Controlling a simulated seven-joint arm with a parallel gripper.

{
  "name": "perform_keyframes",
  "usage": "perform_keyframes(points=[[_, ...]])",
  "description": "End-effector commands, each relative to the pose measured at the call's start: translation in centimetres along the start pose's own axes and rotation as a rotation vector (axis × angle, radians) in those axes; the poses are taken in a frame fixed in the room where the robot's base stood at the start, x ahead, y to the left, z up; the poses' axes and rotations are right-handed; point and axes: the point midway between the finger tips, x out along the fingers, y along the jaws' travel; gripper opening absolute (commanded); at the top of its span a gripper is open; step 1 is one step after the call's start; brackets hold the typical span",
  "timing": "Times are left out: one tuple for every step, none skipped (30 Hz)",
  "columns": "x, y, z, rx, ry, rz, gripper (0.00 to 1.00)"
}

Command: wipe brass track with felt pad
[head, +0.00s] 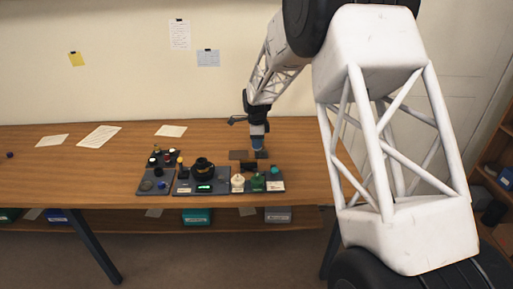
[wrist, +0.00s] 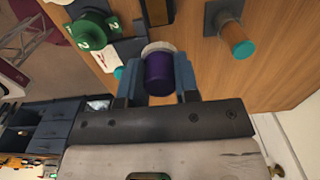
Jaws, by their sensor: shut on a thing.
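My gripper (wrist: 158,82) is shut on a short purple cylinder, which carries a pale fuzzy disc at its far end and looks like the felt pad (wrist: 158,48). In the head view my gripper (head: 259,152) hangs low over the table behind the trays, and the pad cannot be told apart there. A copper-brown cylinder with a teal end (wrist: 240,42) stands on a dark square plate, to the right of the pad and apart from it. A dark brown block (wrist: 157,12) lies just beyond the pad. I cannot tell which part is the brass track.
A green spool marked 2 (wrist: 90,30) is left of the pad. A grey tray (head: 212,190) holds a black lens body (head: 203,169) and several small parts. A second tray (head: 153,188) stands left of it. The table's left half is mostly clear apart from papers.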

Motion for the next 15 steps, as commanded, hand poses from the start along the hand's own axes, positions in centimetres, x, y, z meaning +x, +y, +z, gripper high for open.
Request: perform_keyframes(points=[[-0.5,0.0,0.0,0.000,0.000,-0.001,0.04],[-0.8,0.0,0.0,0.000,0.000,0.000,0.04],[-1.1,0.0,0.0,0.000,0.000,0.000,0.04],[-1.3,0.0,0.0,0.000,0.000,0.000,0.04],[-1.4,0.0,0.0,0.000,0.000,0.000,0.04],[-1.6,0.0,0.0,0.000,0.000,0.000,0.04],[-1.8,0.0,0.0,0.000,0.000,0.000,0.04],[-1.9,0.0,0.0,0.000,0.000,0.000,0.04],[-1.9,0.0,0.0,0.000,0.000,0.000,0.04],[-2.0,0.0,0.0,0.000,0.000,0.000,0.04],[-2.0,0.0,0.0,0.000,0.000,0.000,0.04],[-2.0,0.0,0.0,0.000,0.000,0.000,0.04],[-2.0,0.0,0.0,0.000,0.000,0.000,0.04],[-2.0,0.0,0.0,0.000,0.000,0.000,0.04],[-2.0,0.0,0.0,0.000,0.000,0.000,0.04]])
